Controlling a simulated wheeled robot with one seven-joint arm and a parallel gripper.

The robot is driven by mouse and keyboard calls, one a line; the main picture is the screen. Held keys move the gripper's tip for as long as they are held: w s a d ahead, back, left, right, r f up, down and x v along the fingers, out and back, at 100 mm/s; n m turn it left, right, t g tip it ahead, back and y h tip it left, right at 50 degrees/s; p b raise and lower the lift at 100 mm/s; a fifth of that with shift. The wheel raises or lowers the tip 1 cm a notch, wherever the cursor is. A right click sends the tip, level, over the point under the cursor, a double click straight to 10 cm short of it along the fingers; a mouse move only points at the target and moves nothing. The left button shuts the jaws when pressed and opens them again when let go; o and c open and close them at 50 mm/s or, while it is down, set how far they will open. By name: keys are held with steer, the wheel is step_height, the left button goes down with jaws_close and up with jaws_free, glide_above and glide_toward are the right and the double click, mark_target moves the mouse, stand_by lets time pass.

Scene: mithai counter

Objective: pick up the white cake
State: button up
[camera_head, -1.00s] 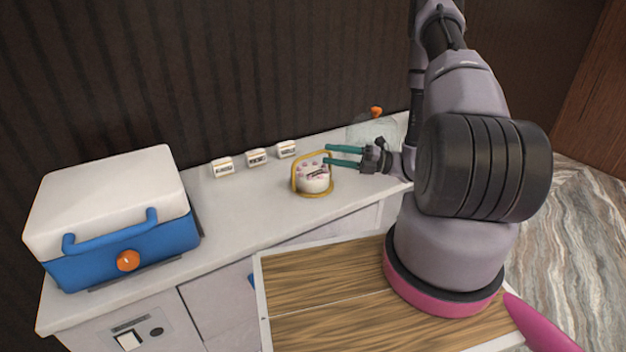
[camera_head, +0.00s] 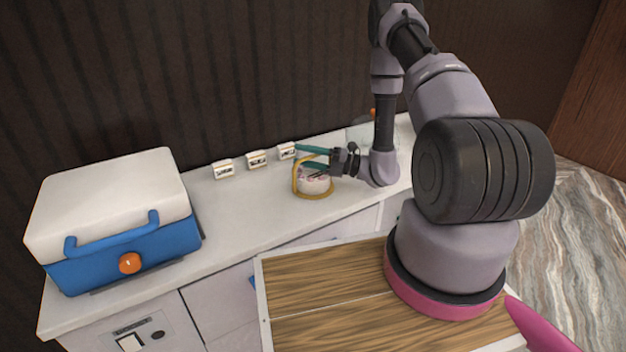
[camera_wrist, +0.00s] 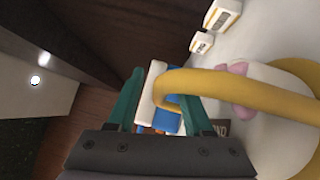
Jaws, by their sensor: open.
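The white cake (camera_head: 314,186) stands on the counter in a gold holder (camera_head: 301,193) with an arched handle. It has pink bits on top. In the wrist view the cake (camera_wrist: 268,128) is at the right, partly hidden by the wide yellow handle (camera_wrist: 240,88). My gripper (camera_head: 308,157) is open with teal fingers pointing left, over the back part of the cake and near the handle's top. In the wrist view my gripper (camera_wrist: 160,105) has fingers apart, and the handle's curved end crosses the right finger's side. I cannot tell whether they touch.
Three small white label blocks (camera_head: 256,159) stand along the back of the counter (camera_head: 245,205). A white and blue cooler-like box (camera_head: 120,220) is at the left. A clear jar (camera_head: 360,135) with an orange knob is partly hidden behind my arm. The counter between box and cake is clear.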

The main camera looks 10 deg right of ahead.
steer(key=shift+w+a+r, duration=0.1)
steer(key=shift+w+a, duration=0.15)
steer(key=shift+a, duration=0.2)
jaws_close()
stand_by(1.1)
